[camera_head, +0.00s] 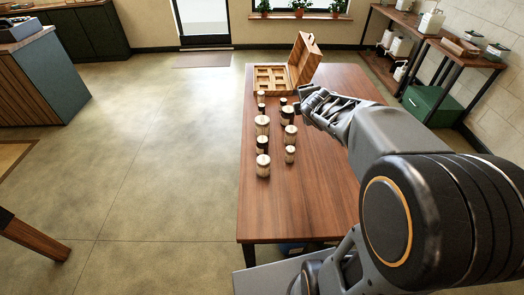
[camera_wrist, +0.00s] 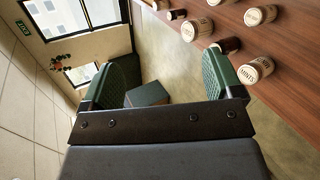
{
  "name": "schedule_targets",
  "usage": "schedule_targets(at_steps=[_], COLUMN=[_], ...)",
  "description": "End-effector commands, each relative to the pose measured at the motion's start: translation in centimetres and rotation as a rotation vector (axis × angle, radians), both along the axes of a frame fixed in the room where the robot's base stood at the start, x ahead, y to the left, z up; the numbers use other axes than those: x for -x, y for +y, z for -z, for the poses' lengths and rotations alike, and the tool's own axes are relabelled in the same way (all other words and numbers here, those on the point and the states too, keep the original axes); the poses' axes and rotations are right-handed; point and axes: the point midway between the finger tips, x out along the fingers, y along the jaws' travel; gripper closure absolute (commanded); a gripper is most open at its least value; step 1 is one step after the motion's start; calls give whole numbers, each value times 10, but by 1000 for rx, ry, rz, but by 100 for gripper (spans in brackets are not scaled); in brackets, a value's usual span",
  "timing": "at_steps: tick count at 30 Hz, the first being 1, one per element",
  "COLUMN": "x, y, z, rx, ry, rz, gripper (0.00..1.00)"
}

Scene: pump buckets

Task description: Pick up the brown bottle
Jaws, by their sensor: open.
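Several small bottles and jars stand in a loose group on the wooden table. Two are dark brown with pale tops: one (camera_head: 287,121) nearer my gripper and one (camera_head: 262,149) further left; I cannot tell which is the task's brown bottle. In the wrist view a dark reddish-brown bottle (camera_wrist: 229,45) shows just beyond the right fingertip, partly hidden by it. My gripper (camera_head: 308,101) hovers at the right of the group. In the wrist view my gripper (camera_wrist: 172,58) has its green-padded fingers wide apart with nothing between them.
Cream jars (camera_wrist: 256,72) stand close around the brown bottle. An open wooden box (camera_head: 270,78) with compartments sits at the table's far end. The near part of the table (camera_head: 290,210) is clear. A shelf with a green box (camera_head: 427,105) stands at the right wall.

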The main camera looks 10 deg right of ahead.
Motion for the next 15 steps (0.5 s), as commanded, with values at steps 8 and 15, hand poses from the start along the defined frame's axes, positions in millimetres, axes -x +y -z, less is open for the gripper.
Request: schedule_targets(at_steps=[8, 15], x=[-79, -69], y=[5, 14], z=[121, 192], rx=[861, 1160], ry=[-103, -293], rz=[-959, -1430], gripper=[14, 14])
